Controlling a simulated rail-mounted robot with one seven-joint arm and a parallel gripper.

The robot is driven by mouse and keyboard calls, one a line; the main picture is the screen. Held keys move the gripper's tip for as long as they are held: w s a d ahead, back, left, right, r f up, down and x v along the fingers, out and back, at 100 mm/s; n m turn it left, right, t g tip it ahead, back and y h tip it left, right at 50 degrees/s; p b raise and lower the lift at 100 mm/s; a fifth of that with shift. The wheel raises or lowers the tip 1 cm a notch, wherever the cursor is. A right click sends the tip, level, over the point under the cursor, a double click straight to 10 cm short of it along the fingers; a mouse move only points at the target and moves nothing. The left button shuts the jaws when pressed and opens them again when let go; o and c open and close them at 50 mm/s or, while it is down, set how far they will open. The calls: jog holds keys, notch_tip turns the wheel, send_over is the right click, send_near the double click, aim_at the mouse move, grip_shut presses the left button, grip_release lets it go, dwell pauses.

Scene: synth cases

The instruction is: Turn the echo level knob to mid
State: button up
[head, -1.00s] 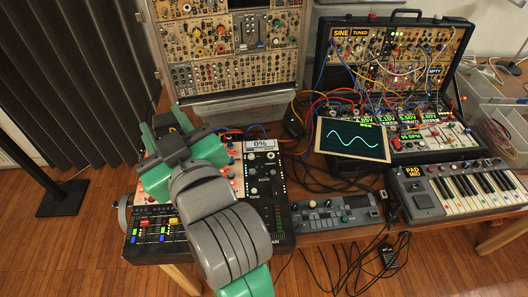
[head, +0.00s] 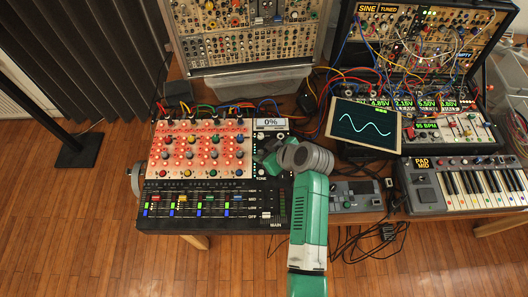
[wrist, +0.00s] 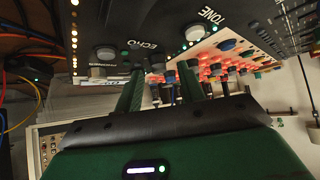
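The black echo unit (head: 272,146) stands right of the red-lit knob panel, its display (head: 270,122) reading 0%. In the wrist view, its ECHO label (wrist: 141,44) shows near the top, with a pale-capped knob (wrist: 105,53) to its left. I cannot tell for certain which knob the label belongs to. My gripper (head: 262,162) is over the echo unit and hides part of it. In the wrist view, the two green fingers of my gripper (wrist: 162,88) are apart, with nothing clearly held between them; contact with a knob cannot be made out.
The red-lit knob panel (head: 200,150) and black fader mixer (head: 215,205) lie to the left. A grey device (head: 355,194), a tilted sine-wave screen (head: 365,124) and a keyboard (head: 465,184) lie to the right. A TONE knob (wrist: 193,32) is close by. Cables hang below the table.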

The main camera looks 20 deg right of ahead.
jog(key=shift+w+a+f, duration=0.15)
jog(key=shift+w+f, duration=0.25)
grip_shut()
jog(key=shift+r+p, duration=0.15)
jog(key=shift+p, duration=0.2)
jog(key=shift+a+r+m+h+p, duration=0.15)
jog(key=shift+m+h+p, duration=0.75)
jog(key=shift+m+p, duration=0.3)
jog(key=m+h+p, duration=0.2)
jog(key=m+p, duration=0.1)
jog(key=shift+a+m+t+h+p, duration=0.2)
jog(key=shift+m+t+h+p, duration=0.1)
jog(key=shift+h, duration=0.1)
jog(key=m+h, duration=0.2)
jog(key=m, duration=0.1)
jog(key=shift+w+a+f+g+p, duration=0.1)
jog(key=shift+a+f+g+p, duration=0.1)
jog(key=shift+g+p, duration=0.2)
jog(key=shift+f+m+g+h+b, duration=0.1)
jog(key=shift+m+g+h+b, duration=0.5)
jog(key=shift+m+h, duration=0.55)
jog(key=shift+m, duration=0.35)
